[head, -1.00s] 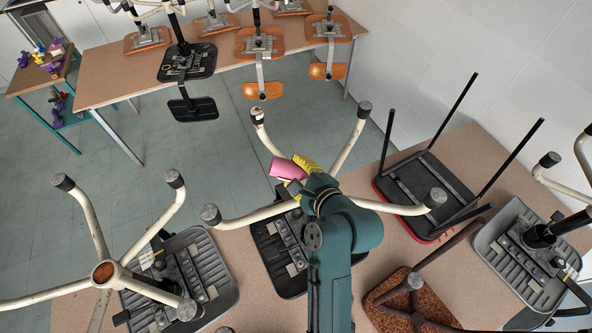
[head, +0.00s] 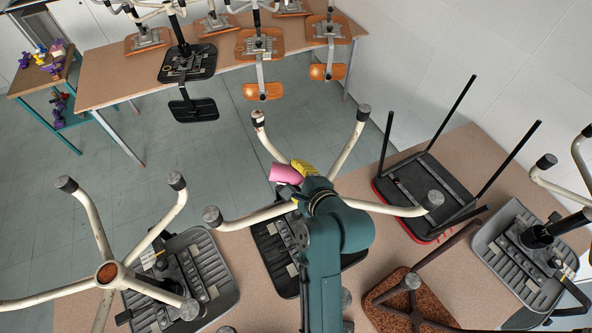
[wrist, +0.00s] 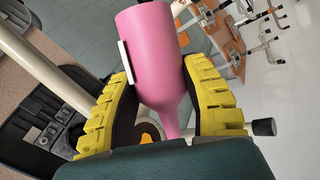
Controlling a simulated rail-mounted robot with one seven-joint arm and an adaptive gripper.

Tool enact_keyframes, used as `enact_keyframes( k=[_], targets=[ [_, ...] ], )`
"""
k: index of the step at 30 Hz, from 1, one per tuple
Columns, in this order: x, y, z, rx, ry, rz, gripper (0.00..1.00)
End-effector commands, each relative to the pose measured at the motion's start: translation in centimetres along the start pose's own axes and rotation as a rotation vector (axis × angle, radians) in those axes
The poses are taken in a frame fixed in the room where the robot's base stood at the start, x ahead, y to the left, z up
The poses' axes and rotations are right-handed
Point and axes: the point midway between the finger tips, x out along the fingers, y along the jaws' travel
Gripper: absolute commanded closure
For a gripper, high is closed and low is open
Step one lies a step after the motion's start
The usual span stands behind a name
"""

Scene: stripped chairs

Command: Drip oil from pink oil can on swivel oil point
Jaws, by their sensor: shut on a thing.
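My gripper (head: 299,171), with yellow ribbed fingers, is shut on the pink oil can (head: 285,174). It holds the can above the upturned middle swivel chair, whose cream legs (head: 263,137) spread around it. In the wrist view, the can (wrist: 150,50) is between the two fingers, with its narrow neck toward the bottom of the picture. The spout tip is hidden behind my gripper body. An orange-brown hub (wrist: 150,133) shows partly behind the neck; I cannot tell the gap. My arm hides this hub in the head view.
A second upturned swivel chair with an orange-brown hub (head: 107,273) stands at left. A black-legged upturned chair (head: 427,186) and a grey one (head: 522,262) are at right. A bench (head: 120,75) with stripped chairs stands at the back. Chair legs rise close around my gripper.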

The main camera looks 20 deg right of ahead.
Motion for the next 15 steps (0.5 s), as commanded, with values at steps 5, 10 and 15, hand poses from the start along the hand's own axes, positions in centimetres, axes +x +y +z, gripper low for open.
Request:
enact_keyframes(
  k=[5, 10, 15],
  targets=[
    [0.37, 0.45, -0.08, -0.077, 0.062, 0.029, 0.93],
    [0.35, 0.42, -0.12, -0.076, 0.062, 0.028, 0.93],
    [0.61, 0.81, -0.29, -0.129, 0.106, 0.05, 0.93]
  ],
)
